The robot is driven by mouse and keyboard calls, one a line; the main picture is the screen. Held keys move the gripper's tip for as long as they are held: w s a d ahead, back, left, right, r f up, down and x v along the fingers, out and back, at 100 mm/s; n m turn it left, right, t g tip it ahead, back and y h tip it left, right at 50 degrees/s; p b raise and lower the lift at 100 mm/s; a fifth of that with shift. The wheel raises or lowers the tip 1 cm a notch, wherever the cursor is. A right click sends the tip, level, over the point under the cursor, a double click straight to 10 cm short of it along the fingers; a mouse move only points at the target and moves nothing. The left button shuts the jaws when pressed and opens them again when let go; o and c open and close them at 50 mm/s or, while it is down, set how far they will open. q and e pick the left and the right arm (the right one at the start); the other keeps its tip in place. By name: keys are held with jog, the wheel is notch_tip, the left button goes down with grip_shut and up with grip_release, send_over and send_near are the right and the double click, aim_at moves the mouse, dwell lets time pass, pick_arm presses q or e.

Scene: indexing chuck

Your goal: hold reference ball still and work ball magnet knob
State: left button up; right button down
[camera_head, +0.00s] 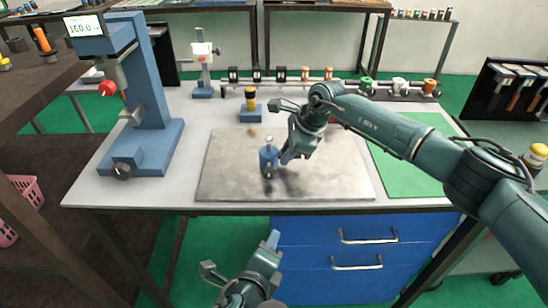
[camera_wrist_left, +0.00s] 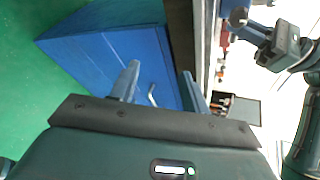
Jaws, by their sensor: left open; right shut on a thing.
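The reference ball (camera_head: 268,140) looks like a small grey ball on top of an upright blue magnet base (camera_head: 268,159), on the grey plate. A dark round knob (camera_head: 267,175) faces the front of the base. My right gripper (camera_head: 284,156) is shut on the blue base from its right side and partly covers it. My left gripper (camera_head: 272,240) is open and empty, low in front of the table's front edge and apart from the base. Its two spread fingers (camera_wrist_left: 158,78) show in the left wrist view, with the blue drawer cabinet behind them.
The grey plate (camera_head: 330,180) is otherwise mostly clear. A blue height gauge (camera_head: 150,120) stands at the left. A blue block with a yellow-black piece (camera_head: 250,105) stands behind. A green mat (camera_head: 410,170) lies at right. The blue drawer cabinet (camera_head: 310,255) is below the tabletop.

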pick_arm(q)
jog(key=s+a+f+n, duration=0.3)
jog(key=a+n, duration=0.3)
jog(key=n, duration=0.5)
jog(key=s+a+f+n+g, duration=0.1)
jog(key=s+a+f+n, duration=0.2)
jog(key=s+a+n, duration=0.3)
jog(key=shift+s+f+n+h, duration=0.25)
jog(key=shift+n+h, duration=0.15)
jog(key=shift+n, duration=2)
jog(key=shift+a, duration=0.1)
pick_arm(e)
jog(key=c, duration=1.3)
grip_release()
